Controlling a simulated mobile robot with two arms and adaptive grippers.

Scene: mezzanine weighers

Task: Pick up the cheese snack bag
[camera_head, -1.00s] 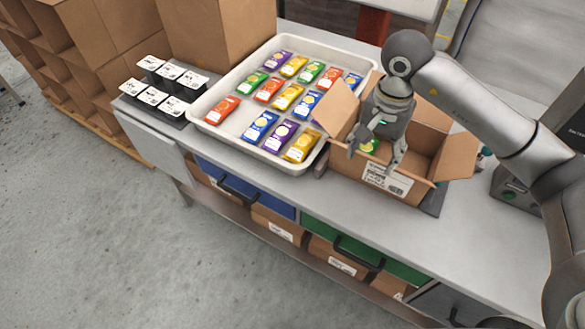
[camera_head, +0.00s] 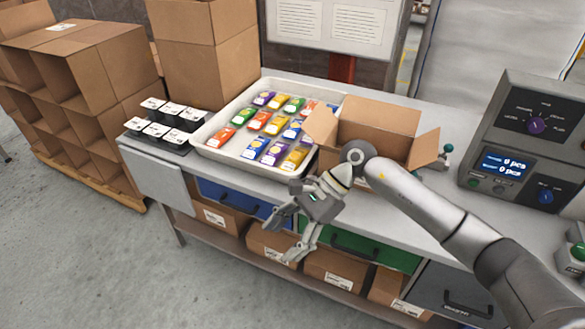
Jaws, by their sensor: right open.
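Colourful snack bags lie in rows in a white tray (camera_head: 218,155) on the bench. They include yellow bags (camera_head: 294,158), orange bags (camera_head: 220,137), purple bags (camera_head: 275,152), blue bags (camera_head: 257,146) and green bags (camera_head: 245,115). Their print is too small to tell which is cheese. My right gripper (camera_head: 281,239) is open and empty. Its fingers point down and left, in front of the bench edge by the drawers, apart from the tray and bags. My left gripper is out of view.
An open cardboard carton (camera_head: 380,122) stands right of the tray, behind my right arm; its floor is hidden. A weigher with a display (camera_head: 505,165) is at the right. Stacked boxes (camera_head: 205,45) stand behind.

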